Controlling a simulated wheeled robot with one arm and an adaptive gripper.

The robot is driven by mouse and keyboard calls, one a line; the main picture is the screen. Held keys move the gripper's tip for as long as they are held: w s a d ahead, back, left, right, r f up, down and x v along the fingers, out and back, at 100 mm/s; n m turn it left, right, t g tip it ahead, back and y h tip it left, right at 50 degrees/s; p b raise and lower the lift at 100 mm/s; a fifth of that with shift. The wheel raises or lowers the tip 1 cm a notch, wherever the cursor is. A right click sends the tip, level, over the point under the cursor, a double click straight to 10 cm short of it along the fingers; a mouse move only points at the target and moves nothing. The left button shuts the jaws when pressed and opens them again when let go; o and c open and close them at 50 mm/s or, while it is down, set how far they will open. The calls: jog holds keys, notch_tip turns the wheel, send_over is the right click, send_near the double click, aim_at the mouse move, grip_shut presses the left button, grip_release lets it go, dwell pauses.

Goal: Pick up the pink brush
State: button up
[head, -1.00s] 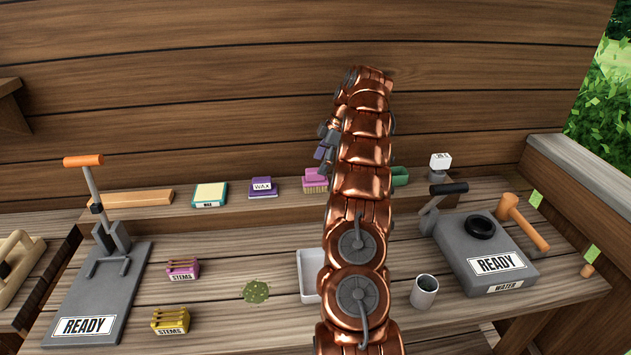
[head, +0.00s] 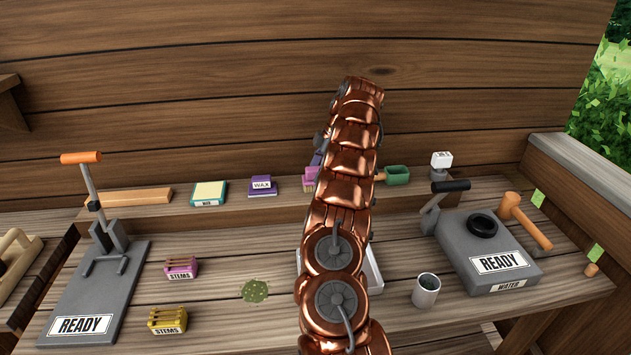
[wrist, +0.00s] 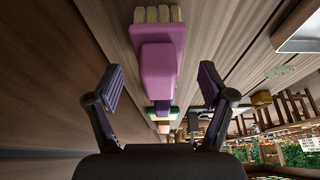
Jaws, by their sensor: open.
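The pink brush (head: 310,175) stands on the raised back shelf in the head view, mostly hidden behind my copper arm. In the wrist view the pink brush (wrist: 157,60) lies ahead, between the lines of my two fingers, with its pale bristles at the top of the picture. My gripper (wrist: 161,84) is open, with one dark purple-padded finger on each side of the brush's handle end. I see no contact between fingers and brush. In the head view my gripper is almost wholly hidden behind the arm.
A purple wax block (head: 262,186) stands left of the brush, and a green scoop (head: 396,175) right of it. The plank wall (head: 200,110) rises close behind the shelf. A white tray (head: 374,270) lies below, partly behind my arm. A grey cup (head: 425,290) stands farther right.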

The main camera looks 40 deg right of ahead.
aim_at(312, 180)
jog(key=shift+p+x, duration=0.75)
jog(key=shift+x, duration=1.2)
grip_shut()
